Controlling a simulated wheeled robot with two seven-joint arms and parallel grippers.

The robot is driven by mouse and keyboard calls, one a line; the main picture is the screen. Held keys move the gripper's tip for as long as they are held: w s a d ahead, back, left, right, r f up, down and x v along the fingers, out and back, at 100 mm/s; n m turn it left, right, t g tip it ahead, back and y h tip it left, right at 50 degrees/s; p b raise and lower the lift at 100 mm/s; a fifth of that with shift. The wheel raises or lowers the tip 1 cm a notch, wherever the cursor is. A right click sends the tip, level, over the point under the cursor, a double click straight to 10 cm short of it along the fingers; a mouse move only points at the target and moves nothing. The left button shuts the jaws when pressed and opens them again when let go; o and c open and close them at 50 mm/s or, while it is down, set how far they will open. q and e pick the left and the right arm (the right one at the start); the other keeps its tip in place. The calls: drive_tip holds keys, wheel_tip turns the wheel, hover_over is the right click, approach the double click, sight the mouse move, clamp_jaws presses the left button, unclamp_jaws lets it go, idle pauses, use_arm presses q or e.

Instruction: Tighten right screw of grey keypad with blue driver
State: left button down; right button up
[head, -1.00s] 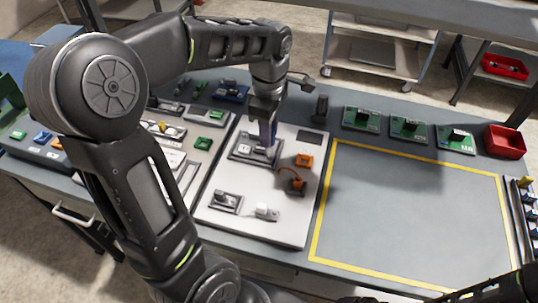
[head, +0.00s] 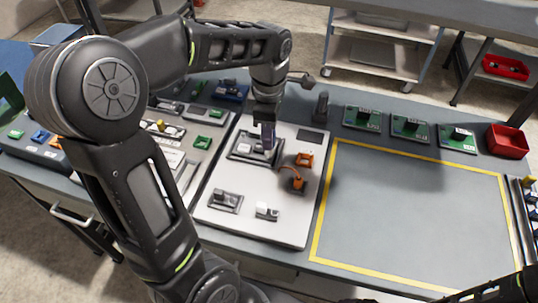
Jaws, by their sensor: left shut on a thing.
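My left gripper (head: 267,122) points straight down over the white panel (head: 277,226), at the right part of a grey device (head: 242,146) that appears to be the grey keypad. The gripper is shut on a slim, bluish upright thing (head: 268,136), which looks like the blue driver. Its lower end is by the right side of the keypad. The right screw is too small and covered to make out, and I cannot tell whether the tip touches it. My right gripper is not in view; only part of that arm shows at the lower right corner.
Orange parts (head: 304,159) sit right of the keypad. Smaller grey and white devices (head: 267,211) lie near the panel's front. Green boards (head: 410,128) and a red bin (head: 507,140) line the back right. The yellow-framed area (head: 420,215) is clear.

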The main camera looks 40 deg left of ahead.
use_arm(q)
drive_tip(key=shift+f, duration=0.15)
idle(0.3)
drive_tip(key=m, duration=0.7)
drive_tip(key=m+p, duration=0.1)
drive_tip(key=m, duration=0.6)
drive_tip(key=m, duration=0.7)
drive_tip(key=shift+p, duration=0.3)
